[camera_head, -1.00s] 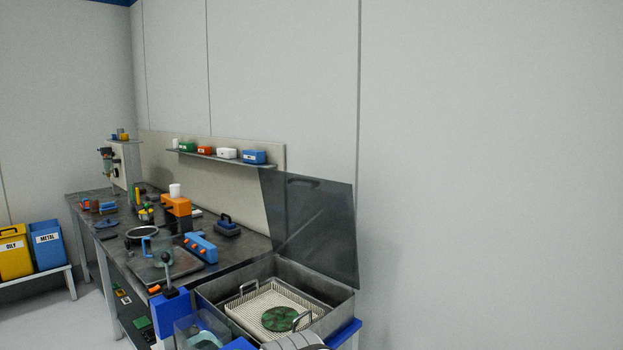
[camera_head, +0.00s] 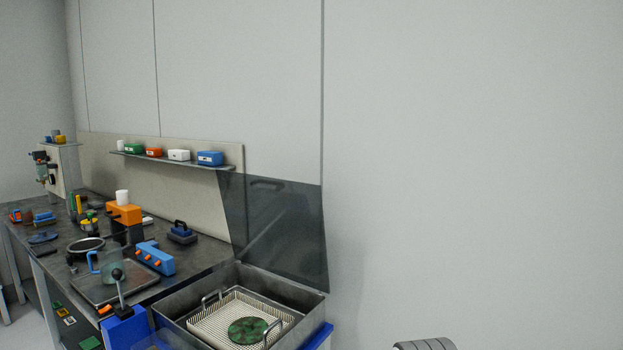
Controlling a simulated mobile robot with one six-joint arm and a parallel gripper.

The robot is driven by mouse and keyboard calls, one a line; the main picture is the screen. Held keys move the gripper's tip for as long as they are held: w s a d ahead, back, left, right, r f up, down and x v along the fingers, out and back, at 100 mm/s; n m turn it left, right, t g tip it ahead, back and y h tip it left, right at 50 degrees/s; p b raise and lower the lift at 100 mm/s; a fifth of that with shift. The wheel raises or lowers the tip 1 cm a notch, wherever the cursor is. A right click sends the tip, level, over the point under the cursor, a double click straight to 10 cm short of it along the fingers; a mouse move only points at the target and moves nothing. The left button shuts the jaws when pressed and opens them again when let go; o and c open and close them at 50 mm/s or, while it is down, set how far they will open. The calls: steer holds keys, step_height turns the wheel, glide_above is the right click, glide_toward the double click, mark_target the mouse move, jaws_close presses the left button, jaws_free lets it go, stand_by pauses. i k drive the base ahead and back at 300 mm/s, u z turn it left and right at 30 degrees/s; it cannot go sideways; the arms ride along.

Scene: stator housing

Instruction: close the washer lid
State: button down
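The washer (camera_head: 312,306) is an open grey metal tub on a blue base at the lower middle. Its dark see-through lid (camera_head: 285,235) stands up and open at the back, leaning near the wall. Inside the tub is a cream mesh basket (camera_head: 212,322) with two metal handles and a green disc (camera_head: 248,330) in it. A small grey ribbed piece at the bottom edge, right of the washer, may be part of my arm. My gripper is not in view.
A dark workbench (camera_head: 205,256) runs left from the washer, carrying an orange-topped device (camera_head: 124,213), a blue box with orange knobs (camera_head: 156,258) and small tools. A shelf (camera_head: 175,161) with coloured bins hangs above. Right of the washer is bare wall.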

mark_target(275, 226)
steer(key=u, duration=0.05)
steer(key=i, duration=1)
steer(key=z, duration=0.05)
